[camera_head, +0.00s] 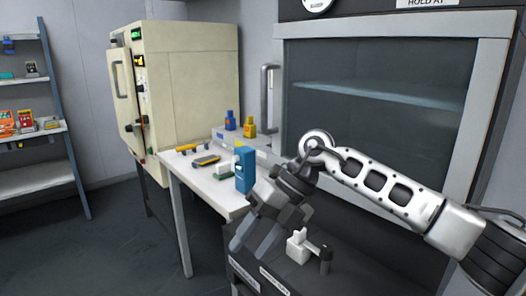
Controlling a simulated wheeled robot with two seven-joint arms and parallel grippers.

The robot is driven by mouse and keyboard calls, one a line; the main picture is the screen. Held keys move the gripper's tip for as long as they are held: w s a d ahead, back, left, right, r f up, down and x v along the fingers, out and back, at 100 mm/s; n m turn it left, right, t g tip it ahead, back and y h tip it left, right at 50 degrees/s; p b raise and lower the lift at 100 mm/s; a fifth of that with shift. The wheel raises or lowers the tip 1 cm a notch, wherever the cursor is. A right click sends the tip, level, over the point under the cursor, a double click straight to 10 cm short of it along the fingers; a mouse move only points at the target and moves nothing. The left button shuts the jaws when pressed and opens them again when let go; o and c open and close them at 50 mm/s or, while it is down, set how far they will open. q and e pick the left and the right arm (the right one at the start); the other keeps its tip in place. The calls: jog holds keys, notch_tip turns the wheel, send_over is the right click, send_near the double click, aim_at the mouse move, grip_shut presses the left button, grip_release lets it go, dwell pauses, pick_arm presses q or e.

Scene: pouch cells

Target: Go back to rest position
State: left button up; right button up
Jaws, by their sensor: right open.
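My right gripper (258,232) reaches in from the right in the head view. A blue box (245,170) stands upright on the table just behind the gripper. My left gripper does not show.
A glass-fronted cabinet (375,85) rises behind my right arm. A white fixture (298,246) stands on the counter close to the gripper. A cream oven (200,95) and a shelf rack (30,130) are at left. Blue (230,121) and yellow (249,128) bottles stand on the table.

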jog(key=s+a+r+m+g+y+p, duration=0.1)
jog(key=s+a+r+m+y, duration=0.15)
jog(key=s+a+y, duration=0.7)
jog(key=w+d+f+m+t+h+p, duration=0.1)
jog(key=d+f+m+t+h, duration=0.4)
jog(key=d+m+t, duration=0.75)
jog(key=w+d+f+m+t+h+p, duration=0.1)
jog(key=w+d+f+m+t+h, duration=0.2)
jog(key=f+m+t, duration=1.05)
jog(key=s+d+f+m+g+h, duration=0.2)
jog(key=s+d+m+g, duration=0.1)
jog(key=s+m+g, duration=0.2)
jog(key=s+d+f+m+g+h, duration=0.3)
jog(key=s+d+m+g, duration=0.1)
jog(key=s, duration=0.4)
jog(key=shift+s+f+m+g, duration=0.2)
jog(key=shift+m+g, duration=0.45)
jog(key=shift+g, duration=0.45)
jog(key=shift+d+f, duration=0.1)
